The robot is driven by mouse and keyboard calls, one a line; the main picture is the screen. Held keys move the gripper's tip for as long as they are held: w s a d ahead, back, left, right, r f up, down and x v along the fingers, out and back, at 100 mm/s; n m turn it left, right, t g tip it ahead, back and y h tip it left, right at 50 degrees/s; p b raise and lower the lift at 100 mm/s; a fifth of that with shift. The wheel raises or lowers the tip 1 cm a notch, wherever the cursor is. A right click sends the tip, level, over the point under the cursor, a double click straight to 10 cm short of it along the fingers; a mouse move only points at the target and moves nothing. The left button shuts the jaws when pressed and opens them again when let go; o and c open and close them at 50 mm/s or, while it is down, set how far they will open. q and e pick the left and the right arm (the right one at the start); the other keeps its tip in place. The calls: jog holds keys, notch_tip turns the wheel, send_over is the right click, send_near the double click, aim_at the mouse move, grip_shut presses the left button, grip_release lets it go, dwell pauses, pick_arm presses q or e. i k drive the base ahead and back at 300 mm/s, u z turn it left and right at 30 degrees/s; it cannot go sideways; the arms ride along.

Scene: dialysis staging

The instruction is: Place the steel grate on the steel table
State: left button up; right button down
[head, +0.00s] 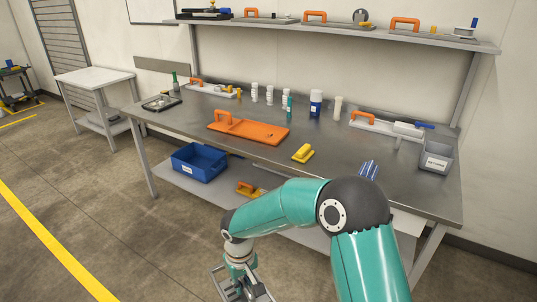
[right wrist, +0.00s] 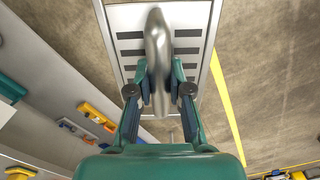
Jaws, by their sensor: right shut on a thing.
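The steel grate (right wrist: 198,22) is a light metal plate with dark slots and a thick rounded handle (right wrist: 157,45). My right gripper (right wrist: 160,85) is shut on that handle, one finger on each side. In the head view my right gripper (head: 240,281) is low at the bottom edge, in front of the table and below its top, and only part of the grate (head: 262,293) shows there. The steel table (head: 335,150) stands ahead, with a lower shelf. My left gripper is out of view.
On the tabletop are an orange board (head: 260,131), a yellow block (head: 302,153), a blue-striped item (head: 369,170), several bottles and a grey bin (head: 435,157). A blue crate (head: 198,162) sits on the lower shelf. Bare tabletop shows around the yellow block.

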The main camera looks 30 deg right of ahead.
aim_at(335, 147)
jog(key=z, duration=0.95)
jog(key=i, duration=1)
jog(key=z, duration=0.2)
